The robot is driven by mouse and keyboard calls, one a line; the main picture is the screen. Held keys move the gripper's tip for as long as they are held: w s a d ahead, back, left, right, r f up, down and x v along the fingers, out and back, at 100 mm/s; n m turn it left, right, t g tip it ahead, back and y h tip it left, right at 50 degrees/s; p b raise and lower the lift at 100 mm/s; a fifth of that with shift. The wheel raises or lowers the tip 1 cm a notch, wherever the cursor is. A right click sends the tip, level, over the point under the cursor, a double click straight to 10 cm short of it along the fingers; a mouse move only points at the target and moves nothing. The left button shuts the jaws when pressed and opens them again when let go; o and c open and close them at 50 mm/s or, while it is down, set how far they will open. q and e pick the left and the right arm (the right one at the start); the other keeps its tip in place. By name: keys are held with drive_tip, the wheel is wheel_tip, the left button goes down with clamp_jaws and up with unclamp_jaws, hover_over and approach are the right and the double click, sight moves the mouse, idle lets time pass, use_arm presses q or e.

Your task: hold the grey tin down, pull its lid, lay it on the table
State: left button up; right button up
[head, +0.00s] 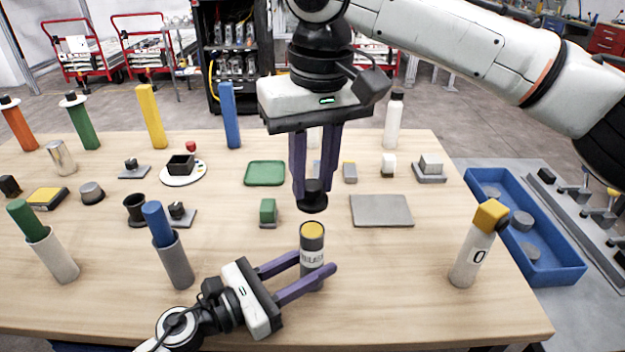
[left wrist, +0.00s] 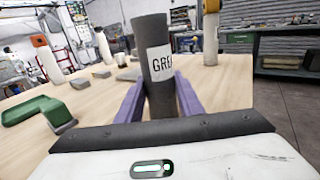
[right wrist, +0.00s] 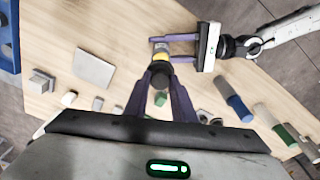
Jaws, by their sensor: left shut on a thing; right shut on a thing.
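The grey tin (head: 312,240) stands upright on the table, with a white label and a yellow top face showing. In the left wrist view its label (left wrist: 162,63) reads "GRE". My left gripper (head: 316,270) is shut around the tin from the left, low on its body. The dark lid (head: 313,204) is off the tin, a little above it with a gap between. My right gripper (head: 313,188) points down and is shut on the lid's knob. The lid also shows in the right wrist view (right wrist: 160,73), partly covering the tin.
A flat grey plate (head: 381,211) lies right of the lid. A green block (head: 268,212) and a green tray (head: 265,173) are to the left and behind. A white bottle with a yellow cap (head: 474,248) stands right. Bare table lies between tin and bottle.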

use_arm(q)
drive_tip(key=o, duration=1.1)
drive_tip(key=shift+o, duration=0.2)
